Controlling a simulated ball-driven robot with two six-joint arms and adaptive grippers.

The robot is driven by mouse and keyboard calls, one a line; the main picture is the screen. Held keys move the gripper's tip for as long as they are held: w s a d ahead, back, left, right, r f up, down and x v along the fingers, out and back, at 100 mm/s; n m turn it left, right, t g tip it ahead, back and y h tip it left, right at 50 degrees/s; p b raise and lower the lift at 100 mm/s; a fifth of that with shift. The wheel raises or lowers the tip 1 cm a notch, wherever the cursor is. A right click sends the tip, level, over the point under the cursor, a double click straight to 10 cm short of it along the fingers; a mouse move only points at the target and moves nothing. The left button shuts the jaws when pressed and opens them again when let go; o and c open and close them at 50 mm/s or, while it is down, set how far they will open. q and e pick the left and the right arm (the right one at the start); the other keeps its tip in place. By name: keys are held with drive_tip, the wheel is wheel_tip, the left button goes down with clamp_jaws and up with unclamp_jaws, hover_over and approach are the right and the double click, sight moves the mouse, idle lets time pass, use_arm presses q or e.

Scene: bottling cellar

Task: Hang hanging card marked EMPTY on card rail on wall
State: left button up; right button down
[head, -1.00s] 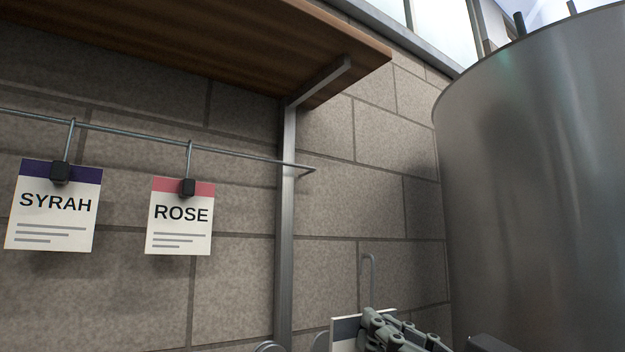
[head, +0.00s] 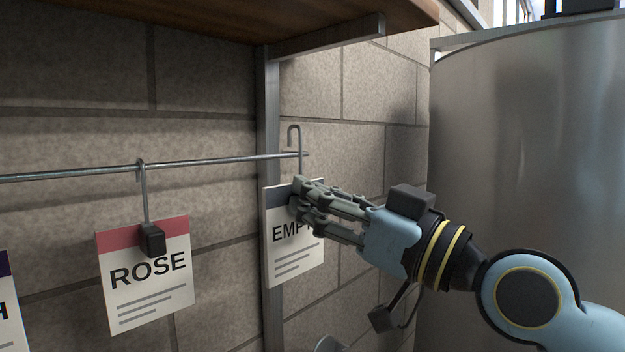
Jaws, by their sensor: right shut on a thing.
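The card marked EMPTY (head: 290,268) is white with a dark top band. My right gripper (head: 298,203) is shut on its upper part and covers the end of the word. The card's wire hook (head: 294,130) rises above it, its bend a little higher than the card rail (head: 215,161). The hook is close to the rail's right end; I cannot tell whether they touch. The rail is a thin metal rod along the block wall. My left gripper is not in view.
The ROSE card (head: 150,290) hangs on the rail to the left, and another card (head: 10,310) is cut off at the left edge. A wooden shelf (head: 200,15) with a metal bracket (head: 268,130) is above. A large steel tank (head: 520,150) stands at the right.

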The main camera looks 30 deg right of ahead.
drive_tip(key=shift+f+b+x, duration=0.25)
drive_tip(key=shift+b+x, duration=0.2)
drive_tip(key=shift+x, duration=0.6)
drive_tip(key=w+f+b, duration=0.1)
drive_tip(key=w, duration=0.1)
drive_tip(key=w+a+f+b, duration=0.1)
drive_tip(key=w, duration=0.1)
drive_tip(key=w+a+f+b, duration=0.1)
drive_tip(key=w+b, duration=0.1)
drive_tip(key=shift+a, duration=0.1)
drive_tip(key=c, duration=1.1)
unclamp_jaws()
